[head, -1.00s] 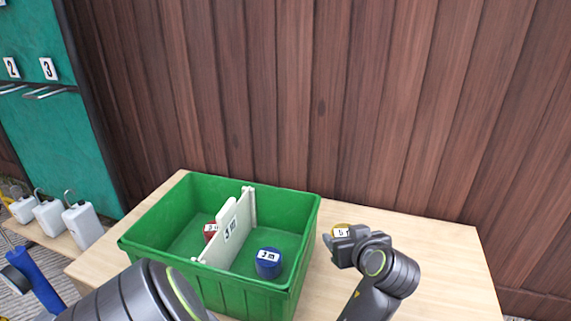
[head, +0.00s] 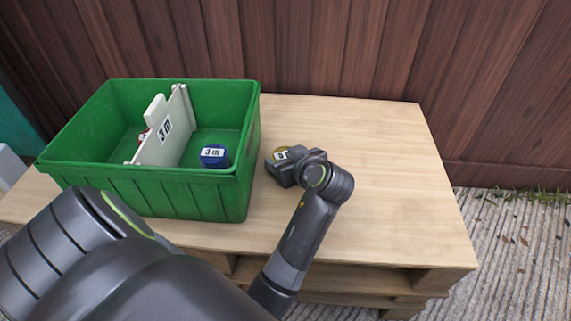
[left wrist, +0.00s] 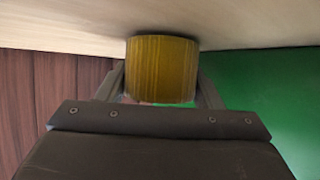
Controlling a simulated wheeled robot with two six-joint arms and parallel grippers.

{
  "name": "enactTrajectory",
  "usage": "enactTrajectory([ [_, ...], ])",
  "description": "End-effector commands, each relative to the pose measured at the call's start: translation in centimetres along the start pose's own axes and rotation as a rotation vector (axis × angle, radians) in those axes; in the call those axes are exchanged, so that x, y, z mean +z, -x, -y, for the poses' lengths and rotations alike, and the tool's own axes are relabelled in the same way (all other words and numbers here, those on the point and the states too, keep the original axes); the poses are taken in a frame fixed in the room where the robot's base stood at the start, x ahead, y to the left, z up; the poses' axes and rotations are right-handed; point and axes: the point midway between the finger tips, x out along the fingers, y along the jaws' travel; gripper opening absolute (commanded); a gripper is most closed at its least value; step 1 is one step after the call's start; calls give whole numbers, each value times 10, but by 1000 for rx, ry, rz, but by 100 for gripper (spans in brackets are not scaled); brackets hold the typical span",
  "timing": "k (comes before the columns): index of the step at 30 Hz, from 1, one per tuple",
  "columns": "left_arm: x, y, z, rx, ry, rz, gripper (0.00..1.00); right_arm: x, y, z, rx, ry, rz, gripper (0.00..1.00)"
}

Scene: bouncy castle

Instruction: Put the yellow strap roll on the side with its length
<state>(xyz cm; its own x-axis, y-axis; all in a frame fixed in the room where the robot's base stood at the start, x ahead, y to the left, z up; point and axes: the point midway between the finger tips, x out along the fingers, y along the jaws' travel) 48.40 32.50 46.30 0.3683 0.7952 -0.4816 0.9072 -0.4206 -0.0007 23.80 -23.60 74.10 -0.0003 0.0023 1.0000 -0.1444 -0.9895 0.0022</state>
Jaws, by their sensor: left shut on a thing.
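The yellow strap roll (head: 284,150) is on the wooden top just right of the green crate (head: 180,188), with a white label that seems to read 5 m. My left gripper (head: 283,167) is shut on it and hides most of it. In the left wrist view the yellow roll (left wrist: 161,70) sits between the two fingers, against the wood surface. A white divider (head: 166,130) splits the crate; its right face reads 3 m. A blue roll (head: 214,156) labelled 3 m lies in the right compartment. A red roll (head: 143,136) is mostly hidden behind the divider. My right gripper is out of view.
The crate stands on a wooden pallet top (head: 380,150), with its right wall close beside my left gripper. The top is clear to the right. A plank wall (head: 340,45) rises behind. Ground (head: 515,240) shows beyond the right edge.

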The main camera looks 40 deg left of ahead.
Motion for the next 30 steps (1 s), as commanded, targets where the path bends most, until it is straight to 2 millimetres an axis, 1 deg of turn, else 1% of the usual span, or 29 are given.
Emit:
enactTrajectory([
  [1,4,-2,0,1,1,-1,33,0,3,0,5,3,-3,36],
  [7,2,-1,0,2,2,-2,33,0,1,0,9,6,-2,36],
  [11,5,-3,0,1,1,-1,33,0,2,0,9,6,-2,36],
  [12,6,-3,0,1,0,-1,61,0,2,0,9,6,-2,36],
  [17,5,-3,0,1,1,-1,82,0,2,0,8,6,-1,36],
  [26,4,-2,0,1,1,-1,82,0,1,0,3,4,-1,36],
  [30,-4,2,-1,4,-1,0,82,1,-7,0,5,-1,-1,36],
])
